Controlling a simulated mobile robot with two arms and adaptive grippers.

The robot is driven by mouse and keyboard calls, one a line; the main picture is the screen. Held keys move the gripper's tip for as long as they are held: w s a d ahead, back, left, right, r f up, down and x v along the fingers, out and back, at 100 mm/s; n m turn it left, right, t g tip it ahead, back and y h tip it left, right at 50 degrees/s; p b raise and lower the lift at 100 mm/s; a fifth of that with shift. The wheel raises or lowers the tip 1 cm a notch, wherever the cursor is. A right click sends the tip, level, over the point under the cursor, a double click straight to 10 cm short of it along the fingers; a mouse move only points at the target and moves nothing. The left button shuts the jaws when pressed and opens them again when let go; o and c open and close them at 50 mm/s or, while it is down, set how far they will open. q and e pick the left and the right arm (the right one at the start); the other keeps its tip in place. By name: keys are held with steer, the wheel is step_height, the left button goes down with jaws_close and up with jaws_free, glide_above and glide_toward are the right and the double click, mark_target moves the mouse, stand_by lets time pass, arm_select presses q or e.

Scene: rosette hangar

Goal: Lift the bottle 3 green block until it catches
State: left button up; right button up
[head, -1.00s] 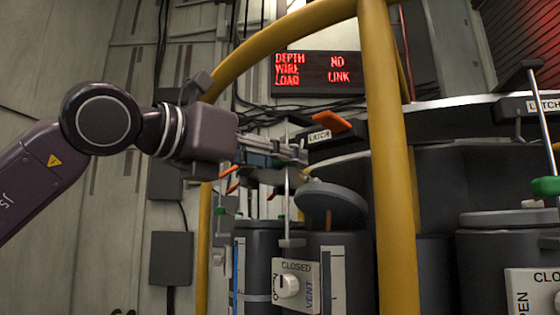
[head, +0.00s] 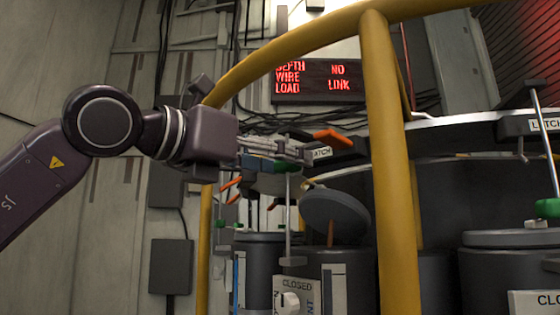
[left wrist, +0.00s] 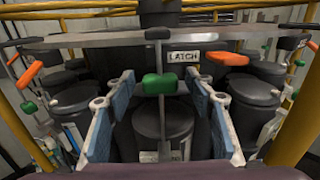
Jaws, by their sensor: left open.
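A green block (left wrist: 160,84) sits on a thin upright rod, in the middle of the left wrist view. It lies between the two spread blue-grey fingers of my left gripper (left wrist: 160,112), with a gap on both sides. The gripper is open. Behind the block is a LATCH label (left wrist: 184,56) and an orange handle (left wrist: 227,59). Below it is the round lid of a dark bottle (left wrist: 162,122). No bottle number is readable. My right gripper is not in view.
A yellow rail post (head: 388,180) stands just right of my left gripper. Right of it is another green block (head: 548,208) on its own rod. A tilted grey lid (head: 336,212) is below the gripper. A red display (head: 315,80) reads NO LINK.

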arm_select(q)
steer(key=shift+b+v, duration=0.5)
steer(key=shift+v, duration=0.3)
steer(key=b+v, duration=0.2)
steer(key=v, duration=0.5)
steer(key=shift+s, duration=0.15)
steer(key=shift+a+f, duration=0.1)
steer(key=shift+a, duration=0.05)
